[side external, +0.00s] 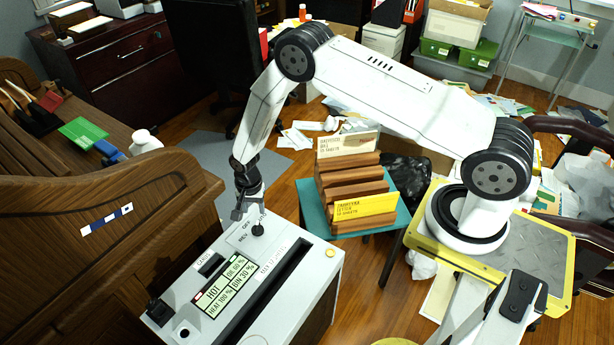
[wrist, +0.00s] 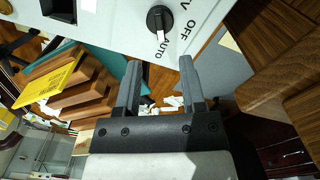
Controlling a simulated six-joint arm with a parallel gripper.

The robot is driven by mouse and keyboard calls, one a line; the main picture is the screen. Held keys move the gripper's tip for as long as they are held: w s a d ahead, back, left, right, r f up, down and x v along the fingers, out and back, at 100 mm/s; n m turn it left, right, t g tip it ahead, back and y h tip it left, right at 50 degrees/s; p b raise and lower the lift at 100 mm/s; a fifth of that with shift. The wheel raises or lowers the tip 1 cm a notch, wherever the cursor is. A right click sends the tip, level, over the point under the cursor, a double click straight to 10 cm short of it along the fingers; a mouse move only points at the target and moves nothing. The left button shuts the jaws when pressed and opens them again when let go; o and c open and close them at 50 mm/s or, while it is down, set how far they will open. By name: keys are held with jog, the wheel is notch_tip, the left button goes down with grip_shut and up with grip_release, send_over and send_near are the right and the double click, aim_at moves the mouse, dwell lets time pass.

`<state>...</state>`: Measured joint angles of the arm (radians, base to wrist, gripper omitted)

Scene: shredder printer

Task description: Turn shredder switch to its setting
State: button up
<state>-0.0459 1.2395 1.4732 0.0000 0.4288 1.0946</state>
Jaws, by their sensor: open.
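The shredder (side external: 316,275) is a pale grey box with a dark slot along its top. Its switch (wrist: 160,20) is a round black knob with a white pointer mark, beside the labels OFF and AUTO and a partly cut-off label ending in V. The pointer appears to face the AUTO label. In the side view the switch (side external: 258,230) sits near the far end of the top, just below my gripper (side external: 247,208). My gripper is open and empty; in the wrist view its fingers (wrist: 158,66) point toward the knob, apart from it.
A display (side external: 225,285) on the shredder reads HOT, OIL 60 %, BIN 30 %, HEAT 100 %. A wooden desk (side external: 100,220) stands close on the left. Wooden paper trays (side external: 352,185) rest on a teal stand (side external: 400,218) behind the shredder. Papers litter the floor.

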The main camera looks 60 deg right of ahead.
aim_at(257, 226)
jog(key=shift+f, duration=3.85)
jog(key=shift+c, duration=0.2)
grip_shut()
